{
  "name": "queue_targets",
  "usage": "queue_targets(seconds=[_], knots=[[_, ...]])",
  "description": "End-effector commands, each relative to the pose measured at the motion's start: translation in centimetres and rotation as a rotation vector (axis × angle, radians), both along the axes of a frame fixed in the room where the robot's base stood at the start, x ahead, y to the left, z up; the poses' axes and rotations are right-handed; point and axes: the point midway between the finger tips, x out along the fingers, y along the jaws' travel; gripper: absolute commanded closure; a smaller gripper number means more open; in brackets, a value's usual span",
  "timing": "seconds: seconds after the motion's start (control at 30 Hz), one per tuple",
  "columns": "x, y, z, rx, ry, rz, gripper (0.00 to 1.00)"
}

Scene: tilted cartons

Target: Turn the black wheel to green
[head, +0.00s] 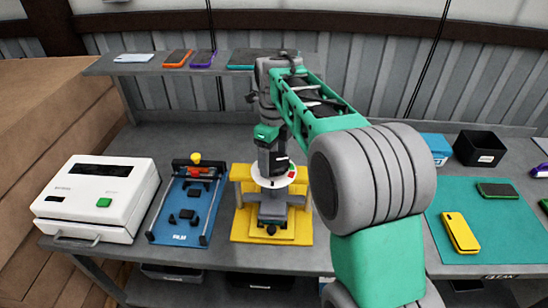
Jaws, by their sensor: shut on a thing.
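A yellow press-like stand (242,222) stands on the bench in the middle, with a white round dial (259,176) on top. My gripper (273,172) points down onto the middle of the dial and is shut on the black wheel there. The wheel is mostly hidden by the dark fingers, so I cannot tell its angle. A grey block with a small black round part sits low in the stand.
A blue film fixture (168,236) and a white machine (92,205) with a green button stand to the left. A teal mat (483,222) with a yellow phone (460,233) lies right. A black bin (480,148) stands behind it. A shelf with several phones runs along the back.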

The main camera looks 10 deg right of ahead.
Motion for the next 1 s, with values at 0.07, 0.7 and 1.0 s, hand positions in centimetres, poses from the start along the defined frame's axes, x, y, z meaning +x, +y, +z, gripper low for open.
queue_targets(seconds=[0.07, 0.7, 1.0], knots=[[0.1, 0.0, 0.1, 0.0, -0.003, -0.004, 0.63], [0.0, 0.0, 0.0, 0.0, -0.001, -0.003, 0.01], [0.1, 0.0, 1.2, 0.0, -0.004, -0.002, 0.01]])
